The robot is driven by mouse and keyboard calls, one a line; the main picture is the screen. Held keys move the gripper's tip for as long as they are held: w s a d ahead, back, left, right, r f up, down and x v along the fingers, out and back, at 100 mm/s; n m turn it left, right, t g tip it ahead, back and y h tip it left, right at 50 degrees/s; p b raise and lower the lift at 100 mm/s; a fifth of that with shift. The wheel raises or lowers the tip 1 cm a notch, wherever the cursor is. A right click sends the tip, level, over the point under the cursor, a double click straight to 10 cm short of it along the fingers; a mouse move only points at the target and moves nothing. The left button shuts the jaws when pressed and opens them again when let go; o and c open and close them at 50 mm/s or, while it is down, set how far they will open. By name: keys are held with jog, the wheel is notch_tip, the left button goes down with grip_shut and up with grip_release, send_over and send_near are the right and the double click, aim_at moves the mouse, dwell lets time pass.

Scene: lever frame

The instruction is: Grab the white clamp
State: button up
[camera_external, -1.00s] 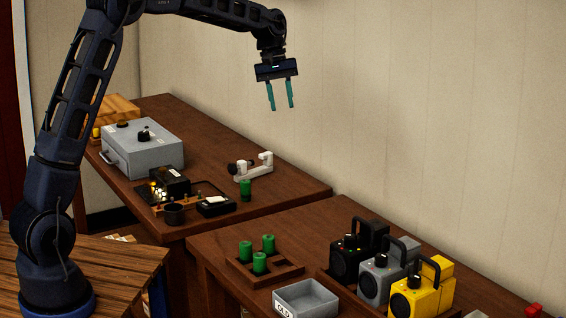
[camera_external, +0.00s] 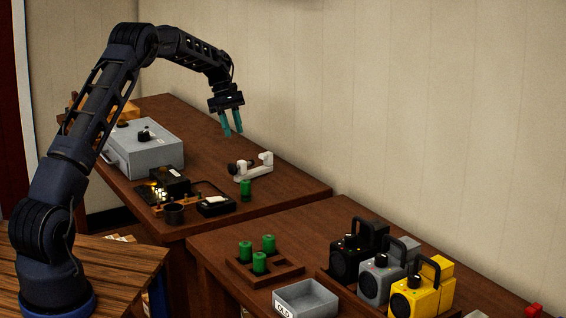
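The white clamp (camera_external: 254,170) lies on the far brown table, toward its right side, with a black knob (camera_external: 233,169) at its left end. My gripper (camera_external: 232,134) is in the air above the table, up and to the left of the clamp in the picture. Its two teal fingers point down and stand apart with nothing between them. The gripper does not touch the clamp.
A green cylinder (camera_external: 246,190) stands just in front of the clamp. The near table holds several green cylinders, a grey bin (camera_external: 306,299) and three radio-like devices (camera_external: 381,272). A wall rises behind.

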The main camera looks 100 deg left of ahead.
send_over(241, 161)
jog(key=s+a, duration=0.2)
notch_tip(241, 161, down, 4)
jog(key=f, duration=0.1)
jog(key=shift+d+x, duration=0.2)
jog(key=shift+x, duration=2.2)
grip_shut()
